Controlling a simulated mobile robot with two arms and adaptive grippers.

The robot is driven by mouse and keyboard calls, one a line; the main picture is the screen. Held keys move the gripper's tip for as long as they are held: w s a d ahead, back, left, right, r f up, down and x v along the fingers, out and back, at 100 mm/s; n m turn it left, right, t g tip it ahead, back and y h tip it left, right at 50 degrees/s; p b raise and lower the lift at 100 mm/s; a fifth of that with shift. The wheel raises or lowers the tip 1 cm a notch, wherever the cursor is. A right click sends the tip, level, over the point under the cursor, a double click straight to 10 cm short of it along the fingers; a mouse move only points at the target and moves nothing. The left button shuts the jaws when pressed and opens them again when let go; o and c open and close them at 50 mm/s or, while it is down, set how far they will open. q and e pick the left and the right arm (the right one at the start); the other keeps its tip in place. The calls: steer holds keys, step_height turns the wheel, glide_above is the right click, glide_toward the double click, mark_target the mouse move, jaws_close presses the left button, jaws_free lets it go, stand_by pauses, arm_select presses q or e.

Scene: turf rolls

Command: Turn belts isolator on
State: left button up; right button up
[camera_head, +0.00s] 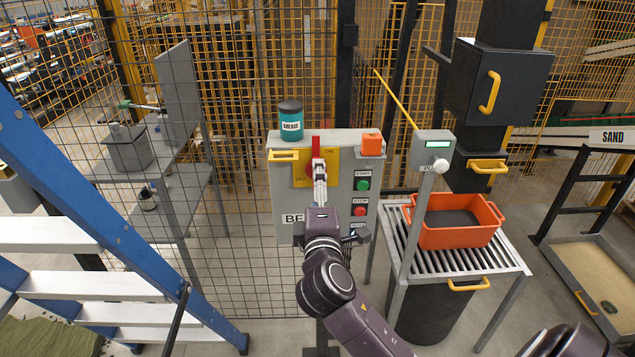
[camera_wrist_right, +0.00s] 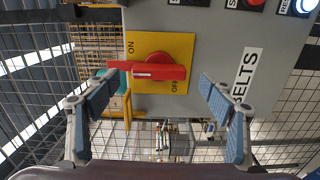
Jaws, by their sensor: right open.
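The belts isolator is a red handle (camera_head: 316,146) on a yellow plate (camera_head: 331,172) on the front of a grey control box (camera_head: 281,190). The plate reads ON at upper right and OFF at lower left in the head view. The handle stands upright there; in the right wrist view the red handle (camera_wrist_right: 150,71) lies sideways, its end toward the left. My right gripper (camera_head: 319,168) is at the plate, just below the handle's top. In the wrist view its open fingers (camera_wrist_right: 157,82) stand at either side of the handle, empty. My left gripper is not in view.
A teal grease tin (camera_head: 291,122) and an orange block (camera_head: 371,144) sit on the box. Start and stop buttons (camera_head: 361,198) are at its right. A post with a white knob (camera_head: 440,165) and an orange crate (camera_head: 456,236) stand further right. A blue ladder (camera_head: 90,215) is left.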

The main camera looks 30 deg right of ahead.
steer(key=v, duration=0.9)
steer(key=shift+s, duration=0.2)
